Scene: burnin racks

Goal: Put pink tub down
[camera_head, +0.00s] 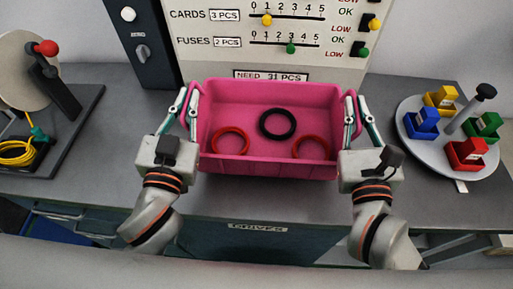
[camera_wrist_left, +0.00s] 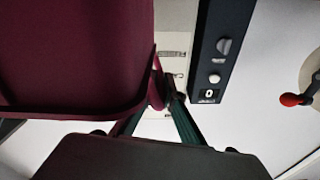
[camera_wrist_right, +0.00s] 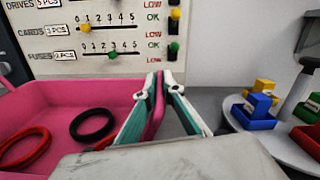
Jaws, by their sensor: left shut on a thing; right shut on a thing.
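The pink tub (camera_head: 270,166) is held level between my two grippers in the head view, in front of the panel. Inside it lie a black ring (camera_head: 277,124) and two red rings (camera_head: 230,141), (camera_head: 310,147). My left gripper (camera_head: 190,100) is shut on the tub's left side; the tub also fills the upper left of the left wrist view (camera_wrist_left: 75,55). My right gripper (camera_head: 352,100) is shut on the right side, and the right wrist view shows its fingers (camera_wrist_right: 160,85) on the pink rim. Whether the tub's underside touches the worktop cannot be told.
The grey worktop (camera_head: 110,140) runs under and beside the tub. A round tray (camera_head: 413,104) with coloured blocks stands at right. A stand with a red-knobbed lever (camera_head: 46,48) and a yellow cable coil (camera_head: 17,152) are at left. The labelled panel (camera_head: 217,60) rises behind.

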